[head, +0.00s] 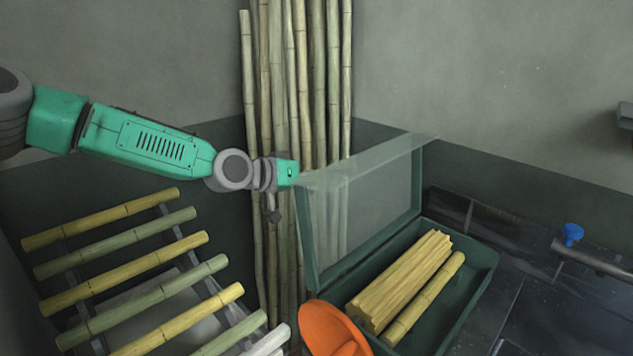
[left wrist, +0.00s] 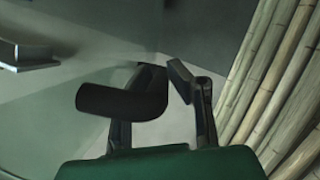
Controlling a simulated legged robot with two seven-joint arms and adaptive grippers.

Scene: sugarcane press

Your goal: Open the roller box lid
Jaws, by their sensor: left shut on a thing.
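The roller box (head: 478,285) is a dark green open-topped case at the lower right of centre in the head view. Its lid (head: 385,200), a see-through pane in a green frame, stands raised on the box's left side. A yellow ridged roller (head: 402,280) and a yellow bamboo piece (head: 425,300) lie in the box. In the left wrist view the left gripper (left wrist: 170,88) is shut on a dark rounded part, apparently of the lid; the exact contact is unclear. My right gripper is out of view.
Tall bamboo canes (head: 283,100) stand upright in the corner behind the left gripper. A rack of bamboo rungs (head: 140,250) is at left. An orange round part (head: 330,328) sits at the box's near left. A blue knob (head: 572,233) is at right.

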